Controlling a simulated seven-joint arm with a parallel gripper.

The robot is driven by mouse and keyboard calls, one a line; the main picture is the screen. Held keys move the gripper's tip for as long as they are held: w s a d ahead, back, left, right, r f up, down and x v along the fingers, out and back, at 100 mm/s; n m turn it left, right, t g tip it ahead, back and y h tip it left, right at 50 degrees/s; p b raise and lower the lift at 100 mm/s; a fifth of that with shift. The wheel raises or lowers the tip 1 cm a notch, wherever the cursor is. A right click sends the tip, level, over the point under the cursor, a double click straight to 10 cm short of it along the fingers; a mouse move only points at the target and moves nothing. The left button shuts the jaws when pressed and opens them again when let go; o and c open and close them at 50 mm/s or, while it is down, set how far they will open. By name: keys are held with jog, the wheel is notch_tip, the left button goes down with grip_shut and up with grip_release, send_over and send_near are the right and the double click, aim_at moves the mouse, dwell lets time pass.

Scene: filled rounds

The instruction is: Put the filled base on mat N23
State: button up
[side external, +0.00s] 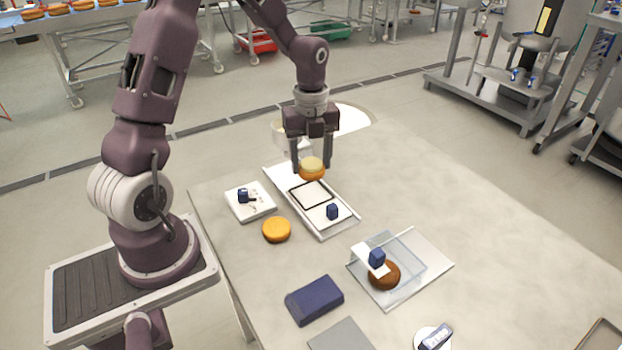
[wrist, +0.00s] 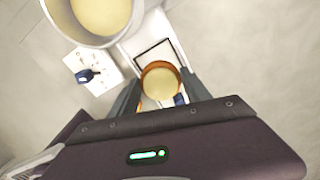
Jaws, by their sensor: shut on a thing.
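My gripper (side external: 312,172) is shut on the filled base, an orange-brown round (side external: 313,175) with a pale cream top. It holds the base level above the far part of a long white tray (side external: 343,226). The wrist view shows the cream top (wrist: 161,83) between the fingers. A black-outlined white square mat (side external: 310,195) lies on the tray, and the base covers part of its outline in the wrist view (wrist: 152,52). No lettering N23 can be read. A blue block (side external: 332,212) sits on the tray, nearer the side camera than the mat.
A large bowl of cream (wrist: 100,14) stands behind the gripper. A white card with a blue clip (side external: 243,196) and an orange round (side external: 277,229) lie left of the tray. A brown round (side external: 384,277) sits near a clear cover. A navy box (side external: 315,300) lies in front.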

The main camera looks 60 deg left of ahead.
notch_tip(320, 180, up, 4)
jog(key=shift+r, duration=0.1)
notch_tip(320, 180, up, 4)
jog(key=shift+r, duration=0.25)
jog(key=d+m, duration=0.4)
jog(key=d, duration=0.7)
jog(key=m, duration=1.1)
send_over(346, 349)
notch_tip(346, 349, down, 16)
jog(key=shift+f, duration=0.1)
jog(key=o, duration=0.9)
jog(key=shift+f, duration=0.1)
jog(key=shift+c, duration=0.2)
